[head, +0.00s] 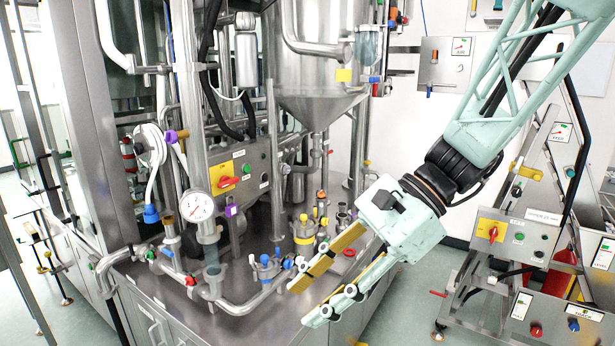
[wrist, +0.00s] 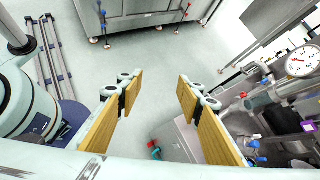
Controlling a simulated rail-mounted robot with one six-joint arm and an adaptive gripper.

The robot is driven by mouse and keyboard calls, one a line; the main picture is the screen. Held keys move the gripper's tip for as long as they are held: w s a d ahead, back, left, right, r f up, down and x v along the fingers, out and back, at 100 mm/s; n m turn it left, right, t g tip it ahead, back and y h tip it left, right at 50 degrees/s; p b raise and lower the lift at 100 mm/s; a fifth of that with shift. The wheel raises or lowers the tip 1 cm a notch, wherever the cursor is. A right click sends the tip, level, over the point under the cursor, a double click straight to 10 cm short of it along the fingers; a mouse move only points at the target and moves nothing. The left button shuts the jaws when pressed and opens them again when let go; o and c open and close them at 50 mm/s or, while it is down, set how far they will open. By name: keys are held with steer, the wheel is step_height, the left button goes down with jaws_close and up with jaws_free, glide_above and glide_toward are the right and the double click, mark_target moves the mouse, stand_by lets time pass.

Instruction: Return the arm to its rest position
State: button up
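My pale green arm reaches in from the upper right in the head view. My gripper (head: 308,300) points down and to the left, in front of the steel machine's worktop (head: 240,318). Its two fingers with tan pads are spread apart with nothing between them. In the wrist view my gripper (wrist: 152,100) also shows open, with the pale floor (wrist: 150,65) visible between the pads. In the head view the fingers overlap the worktop's front right part, and I cannot tell how far above or in front of it they are.
A steel hopper (head: 318,75) and a pressure gauge (head: 197,206) stand on the machine. A control panel (head: 240,180) with a red switch is behind. Small valves with blue and yellow knobs (head: 267,266) stand left of my gripper. Another panel stand (head: 515,240) is at right. Floor (head: 415,290) is free between.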

steer(key=s+d+r+n+t+h, duration=0.2)
steer(key=s+d+n, duration=0.4)
steer(key=s+d, duration=0.3)
steer(key=s+d+r+n+t+h+b, duration=0.1)
steer(key=s+d+n+t+h, duration=0.3)
steer(key=s+d, duration=0.5)
steer(key=shift+s+d+r+n+h, duration=0.25)
steer(key=shift+d+r+n+h, duration=0.8)
steer(key=shift+h, duration=0.65)
steer(key=shift+f+n, duration=0.2)
steer(key=shift+n, duration=0.05)
